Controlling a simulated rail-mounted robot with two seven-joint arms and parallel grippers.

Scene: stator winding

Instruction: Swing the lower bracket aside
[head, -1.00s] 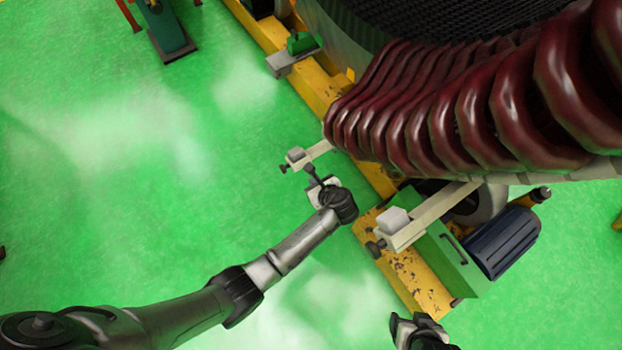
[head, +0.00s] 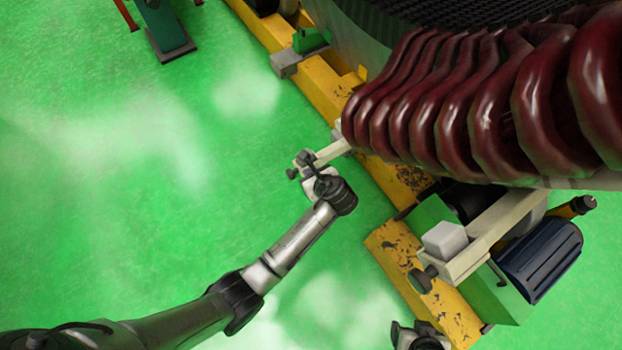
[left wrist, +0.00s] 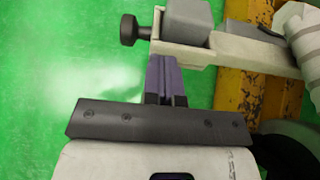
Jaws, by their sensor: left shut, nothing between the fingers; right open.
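Two pale brackets with grey blocks and dark knobs stick out from under the red coils. The farther bracket (head: 332,153) is upper in the head view; the nearer bracket (head: 490,232) is lower right. I cannot tell by height which is the lower one. My left gripper (head: 308,162) is at the outer end of the farther bracket, shut and empty. In the left wrist view its fingers (left wrist: 163,72) reach the near side of this bracket (left wrist: 235,52), beside the knob (left wrist: 129,30); contact is unclear. My right gripper (head: 418,332) is open at the bottom edge, partly cut off.
Dark red coils (head: 450,95) overhang the brackets on the right. A worn yellow base beam (head: 385,185) runs beneath. A blue motor (head: 540,260) and a green box (head: 510,300) stand by the nearer bracket. The green floor (head: 150,200) at left is open.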

